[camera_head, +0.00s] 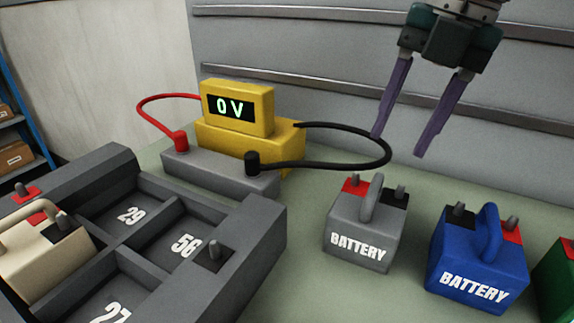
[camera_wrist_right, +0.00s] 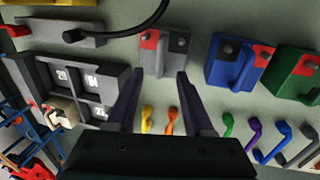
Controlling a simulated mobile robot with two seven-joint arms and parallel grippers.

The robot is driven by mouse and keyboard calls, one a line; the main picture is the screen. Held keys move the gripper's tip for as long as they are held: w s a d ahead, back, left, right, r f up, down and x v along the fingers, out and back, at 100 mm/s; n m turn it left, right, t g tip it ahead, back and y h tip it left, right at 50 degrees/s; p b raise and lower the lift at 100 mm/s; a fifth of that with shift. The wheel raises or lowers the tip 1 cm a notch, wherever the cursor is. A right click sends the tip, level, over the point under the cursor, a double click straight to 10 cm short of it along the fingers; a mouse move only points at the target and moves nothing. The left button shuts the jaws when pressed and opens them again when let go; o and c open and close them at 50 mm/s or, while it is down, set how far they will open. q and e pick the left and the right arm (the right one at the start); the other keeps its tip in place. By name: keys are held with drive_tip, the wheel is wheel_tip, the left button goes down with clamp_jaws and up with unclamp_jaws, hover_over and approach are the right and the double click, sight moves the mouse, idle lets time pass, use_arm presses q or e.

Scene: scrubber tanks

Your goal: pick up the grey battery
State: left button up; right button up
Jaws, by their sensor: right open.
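The grey battery (camera_head: 358,235) stands upright on the green table, with a grey handle on top and red and black terminal corners. In the right wrist view the grey battery (camera_wrist_right: 161,62) lies just past the fingertips, between their lines. My right gripper (camera_head: 398,145) is open and empty, above and behind the battery in the head view, with clear air between them. Its two purple fingers also show in the right wrist view (camera_wrist_right: 160,78). My left gripper is in neither view.
A blue battery (camera_head: 477,265) and a green battery (camera_head: 556,280) stand to the right. A yellow meter (camera_head: 238,105) reading 0 V, with red and black cables, stands behind left. A dark tray (camera_head: 262,225) with numbered compartments holds a cream battery (camera_head: 45,265). Several coloured handles (camera_wrist_right: 228,125) show in the wrist view.

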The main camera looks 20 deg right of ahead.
sight(377, 184)
drive_tip(key=shift+a+f, duration=0.2)
drive_tip(key=shift+f, duration=0.4)
drive_tip(key=shift+a+f, duration=0.15)
drive_tip(key=shift+f, duration=0.45)
drive_tip(key=f, duration=0.5)
drive_tip(key=shift+w+a+f, duration=0.2)
drive_tip(key=shift+w+a, duration=0.2)
clamp_jaws()
drive_tip(key=shift+r, duration=0.15)
